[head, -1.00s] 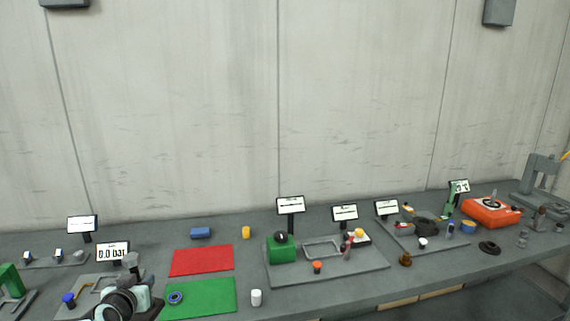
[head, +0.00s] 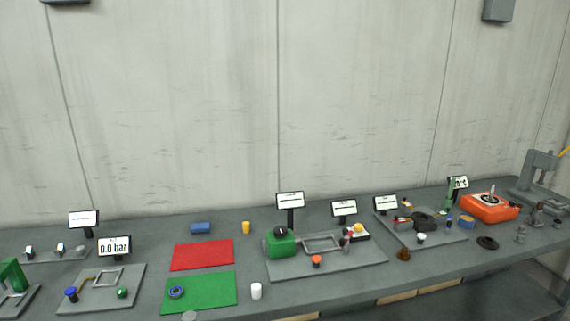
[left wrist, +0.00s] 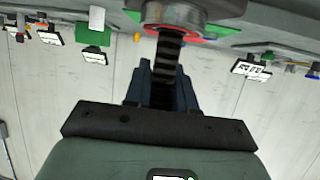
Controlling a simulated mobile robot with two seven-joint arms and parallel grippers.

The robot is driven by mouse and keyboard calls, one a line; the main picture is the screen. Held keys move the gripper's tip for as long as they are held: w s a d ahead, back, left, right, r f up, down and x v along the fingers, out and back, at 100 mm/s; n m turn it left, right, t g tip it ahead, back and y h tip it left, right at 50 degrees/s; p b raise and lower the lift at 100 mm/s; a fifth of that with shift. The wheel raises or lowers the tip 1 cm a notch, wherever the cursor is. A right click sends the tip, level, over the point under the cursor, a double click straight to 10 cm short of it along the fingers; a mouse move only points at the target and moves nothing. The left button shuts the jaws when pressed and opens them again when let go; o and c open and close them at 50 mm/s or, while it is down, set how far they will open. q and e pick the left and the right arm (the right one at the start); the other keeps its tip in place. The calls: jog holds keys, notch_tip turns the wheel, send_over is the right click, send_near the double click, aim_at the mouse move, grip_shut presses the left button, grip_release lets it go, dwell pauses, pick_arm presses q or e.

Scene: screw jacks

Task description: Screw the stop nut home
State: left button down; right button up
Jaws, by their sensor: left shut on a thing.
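In the left wrist view, my left gripper (left wrist: 162,85) has its dark fingers close together on a grey metal round part (left wrist: 190,12). Below the part a dark ribbed strip runs between the fingers; I cannot tell whether it belongs to the part or the gripper. I cannot tell whether this part is the stop nut. In the head view, a grey disc (head: 189,316) shows at the bottom edge, below the green mat, probably the held part; the gripper is out of that frame. A grey frame (head: 541,175) stands at the far right. My right gripper is in neither view.
A green mat (head: 215,293) bears a blue ring (head: 176,292), with a red mat (head: 188,257) behind. Plates with fixtures, small displays and an orange box (head: 489,207) line the bench. The wall is behind.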

pick_arm(q)
jog(key=s+d+f+h, duration=0.1)
jog(key=s+d+f, duration=0.3)
jog(key=d+f, duration=0.1)
jog(key=shift+s+d+f+m, duration=0.2)
jog(key=shift+d+f+m, duration=0.15)
jog(key=shift+d, duration=0.4)
jog(key=s+d+f+m+g+h, duration=0.1)
jog(key=d+m+h, duration=0.3)
jog(key=d, duration=0.2)
jog(key=s+d+f+m+g+h, duration=0.1)
jog(key=d+m+g+h, duration=0.1)
jog(key=d+m+h, duration=0.2)
jog(key=d, duration=0.3)
jog(key=shift+d+h, duration=0.3)
jog(key=shift+h, duration=0.1)
